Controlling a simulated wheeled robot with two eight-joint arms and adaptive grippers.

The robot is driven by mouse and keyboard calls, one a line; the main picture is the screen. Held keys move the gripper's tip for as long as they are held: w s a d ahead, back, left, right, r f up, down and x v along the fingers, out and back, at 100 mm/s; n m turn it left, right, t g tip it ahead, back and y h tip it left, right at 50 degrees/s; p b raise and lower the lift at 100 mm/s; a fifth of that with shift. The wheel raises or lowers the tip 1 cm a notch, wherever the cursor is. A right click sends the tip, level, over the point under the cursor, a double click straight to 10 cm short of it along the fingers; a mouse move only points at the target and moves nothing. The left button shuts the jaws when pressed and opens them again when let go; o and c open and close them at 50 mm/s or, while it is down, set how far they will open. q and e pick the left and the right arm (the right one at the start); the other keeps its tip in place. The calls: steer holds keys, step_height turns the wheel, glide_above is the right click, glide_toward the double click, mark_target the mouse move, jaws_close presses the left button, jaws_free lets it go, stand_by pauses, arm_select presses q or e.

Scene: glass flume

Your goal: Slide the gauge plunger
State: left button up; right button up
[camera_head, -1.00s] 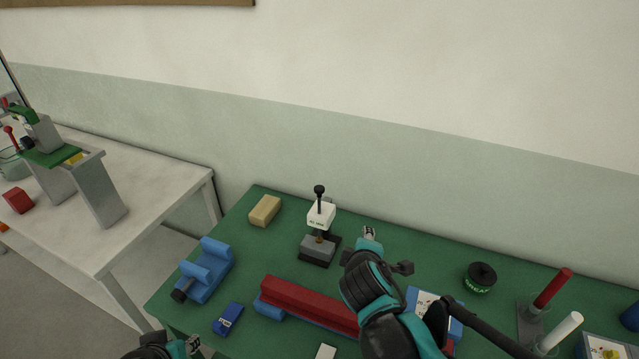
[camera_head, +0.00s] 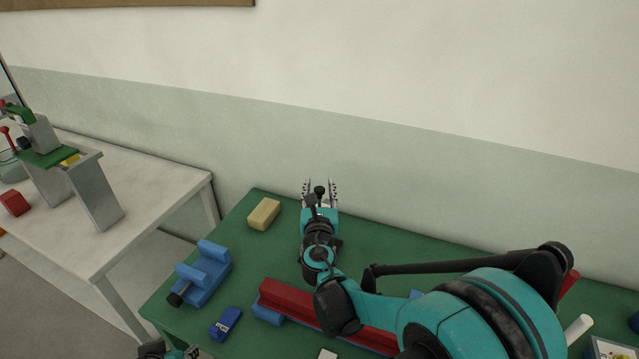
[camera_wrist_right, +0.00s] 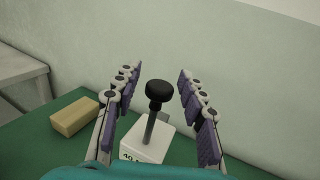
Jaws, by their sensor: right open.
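The gauge plunger is a thin grey rod with a black knob (camera_wrist_right: 160,91), standing up from a white block (camera_wrist_right: 150,143) in the right wrist view. In the head view the knob (camera_head: 319,190) shows just between the fingers of my right gripper (camera_head: 320,189). In the right wrist view the two fingers of my right gripper (camera_wrist_right: 158,95) stand apart on either side of the knob, with a gap on both sides. My left gripper (camera_head: 190,352) is only partly in view at the bottom edge.
A tan block (camera_head: 264,214) lies left of the gauge on the green table (camera_head: 385,250). A blue vise-like holder (camera_head: 204,272), a small blue box (camera_head: 225,322) and a long red bar (camera_head: 288,302) lie nearer. A pale table (camera_head: 150,190) stands left; the wall is behind.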

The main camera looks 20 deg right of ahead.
steer(key=shift+b+x, duration=0.3)
steer(key=shift+x, duration=1.45)
jaws_close()
